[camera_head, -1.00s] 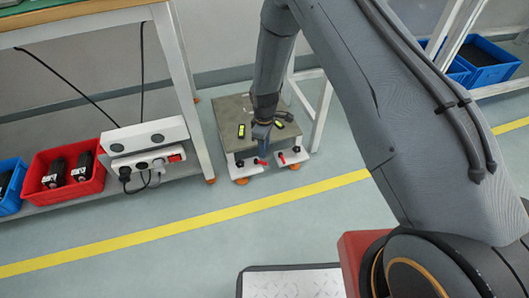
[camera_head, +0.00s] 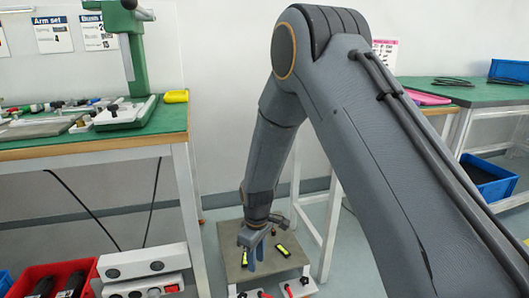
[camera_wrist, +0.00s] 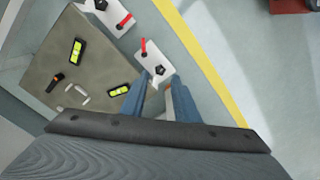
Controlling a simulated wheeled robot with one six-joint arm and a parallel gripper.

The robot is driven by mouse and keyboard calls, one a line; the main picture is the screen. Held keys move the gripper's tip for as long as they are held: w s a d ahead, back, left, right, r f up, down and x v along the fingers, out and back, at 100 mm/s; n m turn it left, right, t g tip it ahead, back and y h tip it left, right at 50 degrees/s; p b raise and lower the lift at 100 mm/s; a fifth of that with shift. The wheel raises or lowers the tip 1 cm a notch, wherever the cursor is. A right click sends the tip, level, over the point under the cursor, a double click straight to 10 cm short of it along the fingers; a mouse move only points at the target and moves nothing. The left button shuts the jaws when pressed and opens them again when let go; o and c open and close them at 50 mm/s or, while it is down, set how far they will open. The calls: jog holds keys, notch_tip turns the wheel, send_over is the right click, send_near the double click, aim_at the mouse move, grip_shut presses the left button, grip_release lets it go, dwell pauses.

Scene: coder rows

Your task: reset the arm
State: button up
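My arm reaches forward and down over a low cart with a grey-brown top (camera_head: 297,262). My gripper (camera_head: 255,264) points down over this top, between two small black-and-yellow levels, one on the left (camera_head: 244,258) and one on the right (camera_head: 282,250). In the wrist view my gripper (camera_wrist: 160,90) shows two blue fingers with a gap between them and nothing held. The same grey-brown top (camera_wrist: 102,62) lies beyond the fingers, with two levels on it (camera_wrist: 77,51) (camera_wrist: 119,90). I cannot tell how far the fingertips are above it.
White brackets with red handles (camera_wrist: 122,18) are on the cart's edge. A green workbench (camera_head: 90,140) with tools stands at left, a red bin (camera_head: 30,280) below it. Another green bench (camera_head: 470,95) and a blue bin (camera_head: 488,182) are at right. Bench legs stand close to the cart.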

jog(key=s+a+r+m, duration=0.1)
jog(key=s+r, duration=0.2)
jog(key=r, duration=0.2)
jog(key=s+a+r, duration=0.1)
jog(key=s+r, duration=0.2)
jog(key=r, duration=0.3)
jog(key=s+d+r+m, duration=0.1)
jog(key=s+r+m, duration=0.1)
jog(key=s+r, duration=0.45)
jog(key=s+d+r+m+y, duration=0.1)
jog(key=s+r, duration=0.3)
jog(key=s, duration=0.6)
jog(key=s+d+r+m, duration=0.1)
jog(key=s+r+m, duration=0.1)
jog(key=s+r, duration=0.45)
jog(key=s+d+r+m+p, duration=0.1)
jog(key=d+r+m+p, duration=0.2)
jog(key=d+r+p, duration=0.7)
jog(key=s+d+r+m+h+p, duration=0.1)
jog(key=d+r+p, duration=1)
jog(key=p, duration=1.2)
notch_tip(320, 180, up, 3)
jog(key=shift+s+r+m+p, duration=0.2)
jog(key=shift+m+p, duration=0.15)
jog(key=shift+m, duration=0.55)
jog(key=shift+a+f, duration=0.1)
